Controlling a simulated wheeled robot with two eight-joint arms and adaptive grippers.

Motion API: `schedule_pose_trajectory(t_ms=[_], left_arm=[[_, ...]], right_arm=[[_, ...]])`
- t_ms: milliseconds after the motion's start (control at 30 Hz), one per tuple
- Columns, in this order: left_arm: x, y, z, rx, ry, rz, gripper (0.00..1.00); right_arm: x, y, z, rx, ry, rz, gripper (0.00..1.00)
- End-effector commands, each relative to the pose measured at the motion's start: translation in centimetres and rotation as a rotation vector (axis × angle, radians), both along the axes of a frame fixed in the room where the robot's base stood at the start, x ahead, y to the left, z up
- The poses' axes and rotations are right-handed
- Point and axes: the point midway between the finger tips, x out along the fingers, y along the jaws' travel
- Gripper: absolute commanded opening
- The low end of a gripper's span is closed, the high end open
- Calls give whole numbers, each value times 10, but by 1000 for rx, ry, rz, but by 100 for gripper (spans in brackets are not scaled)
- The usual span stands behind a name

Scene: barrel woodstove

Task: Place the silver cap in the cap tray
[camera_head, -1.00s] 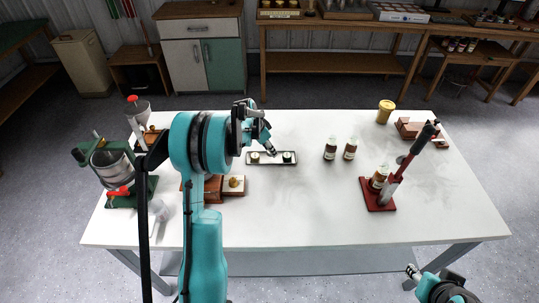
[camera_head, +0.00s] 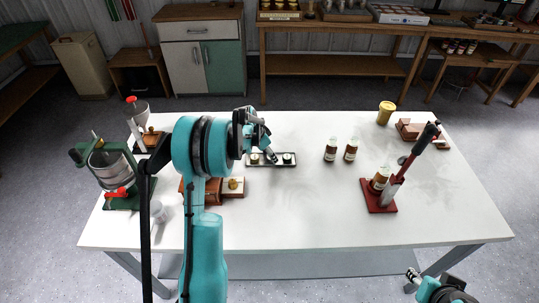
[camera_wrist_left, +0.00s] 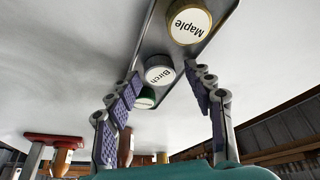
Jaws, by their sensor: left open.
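The cap tray (camera_head: 292,165) is a narrow dark-rimmed tray with a pale inside, near the middle of the white table. The silver cap, labelled Birch (camera_wrist_left: 160,71), is in the middle of the tray's row in the left wrist view. A gold cap labelled Maple (camera_wrist_left: 188,22) and a green-rimmed cap (camera_wrist_left: 146,98) are on either side of it. My left gripper (camera_head: 270,156) is over the tray; in the left wrist view its open fingers (camera_wrist_left: 164,76) are on either side of the silver cap. My right gripper (camera_head: 412,277) is at the bottom right, away from the table.
Two brown bottles (camera_head: 331,149) stand right of the tray. A red lever press (camera_head: 379,207) with a bottle in it stands farther right. A wooden block (camera_head: 233,187) is close to my left arm, and a green-framed metal pot (camera_head: 108,168) is at the left. The front middle is clear.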

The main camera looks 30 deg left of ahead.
Motion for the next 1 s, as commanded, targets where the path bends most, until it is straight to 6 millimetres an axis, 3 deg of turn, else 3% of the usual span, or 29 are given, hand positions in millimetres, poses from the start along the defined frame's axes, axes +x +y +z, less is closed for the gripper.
schedule_pose_trajectory(t_ms=[167, 500, 733, 867, 1000], left_arm=[[-7, 4, 24, 0, 0, 2, 53], [-33, 16, 92, 0, -1, 2, 53], [-41, 18, 113, 1, 0, 1, 53], [-50, -2, 132, 7, -1, 25, 53], [-76, -53, 169, 24, -12, 91, 53]], right_arm=[[0, 0, 11, 0, 0, 0, 40], [0, 0, 34, 0, 0, 0, 40], [0, 0, 39, 0, 0, 0, 40], [0, 0, 39, 0, 0, 0, 40], [0, 0, 39, 0, 0, 0, 40]])
